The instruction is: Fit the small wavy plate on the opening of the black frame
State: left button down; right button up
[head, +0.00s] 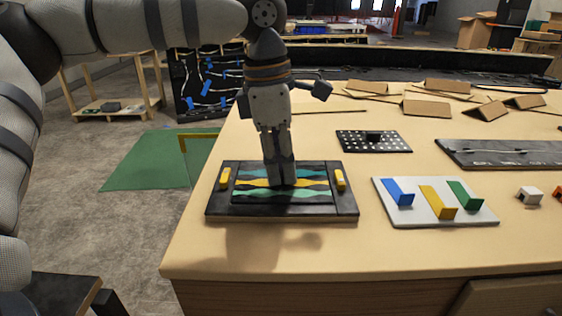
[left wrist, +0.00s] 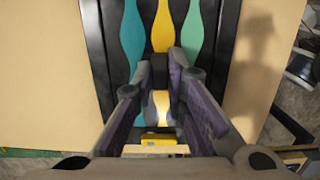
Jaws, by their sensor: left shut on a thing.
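The black frame (head: 218,208) lies flat near the front left of the table, with a yellow clip (head: 225,178) at its left side and another yellow clip (head: 340,180) at its right. The small wavy plate (head: 250,195), dark with blue-green, yellow and green wavy bands, lies over the middle of the frame. It looks level and roughly lined up with the frame; I cannot tell whether it is fully seated. My left gripper (head: 281,183) points down, shut on the wavy plate near its middle. My right gripper is not in view.
A perforated black plate (head: 350,145) lies behind and right. A white board (head: 430,214) with blue, yellow and green pieces is right of the frame. A long dark panel (head: 490,160) and cardboard pieces (head: 428,108) lie farther off. The table front is clear.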

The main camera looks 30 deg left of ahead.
pick_arm(q)
jog(key=shift+f, duration=0.15)
jog(key=c, duration=1.5)
grip_release()
jog(key=shift+c, duration=0.2)
notch_tip(320, 180, up, 12)
jog(key=a, duration=0.1)
jog(key=shift+s, duration=0.4)
jog(key=shift+a, duration=0.1)
